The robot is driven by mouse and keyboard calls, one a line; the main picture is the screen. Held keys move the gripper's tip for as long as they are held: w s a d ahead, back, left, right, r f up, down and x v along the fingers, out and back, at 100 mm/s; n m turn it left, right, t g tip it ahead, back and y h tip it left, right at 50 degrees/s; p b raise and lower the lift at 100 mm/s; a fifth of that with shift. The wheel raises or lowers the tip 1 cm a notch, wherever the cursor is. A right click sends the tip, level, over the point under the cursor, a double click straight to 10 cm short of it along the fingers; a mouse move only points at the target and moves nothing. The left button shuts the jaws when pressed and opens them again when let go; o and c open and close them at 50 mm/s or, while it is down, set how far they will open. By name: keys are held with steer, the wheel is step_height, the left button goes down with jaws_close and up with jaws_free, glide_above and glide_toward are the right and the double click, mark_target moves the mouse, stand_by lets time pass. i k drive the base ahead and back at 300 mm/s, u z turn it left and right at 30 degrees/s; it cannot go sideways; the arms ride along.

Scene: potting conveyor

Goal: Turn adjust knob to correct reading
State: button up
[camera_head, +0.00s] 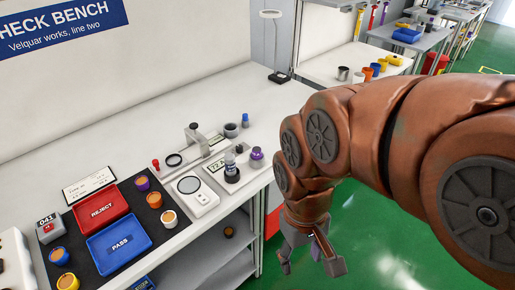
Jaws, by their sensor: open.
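A small device with a display plate (217,164) stands near the front right of the white bench; the plate seems to read about 72, its last character unclear. Which of these is the adjust knob I cannot tell. My gripper (311,266) is open and empty, pointing down over the green floor, right of the bench's end and apart from these parts.
A white scale (197,199), a clamp stand with a lens and a red reject tray (100,210) and blue pass tray (118,243) lie to the left. Several small pots stand around the trays. Shelves sit under the bench. Green floor (400,240) is clear at right.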

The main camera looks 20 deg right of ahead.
mark_target(239, 149)
steer(key=z, duration=1.9)
steer(key=k, duration=1.05)
steer(key=u, duration=0.6)
steer(key=k, duration=0.6)
steer(key=z, duration=0.4)
steer(key=i, duration=0.85)
steer(key=u, duration=1.2)
steer(key=i, duration=0.65)
steer(key=u, duration=0.8)
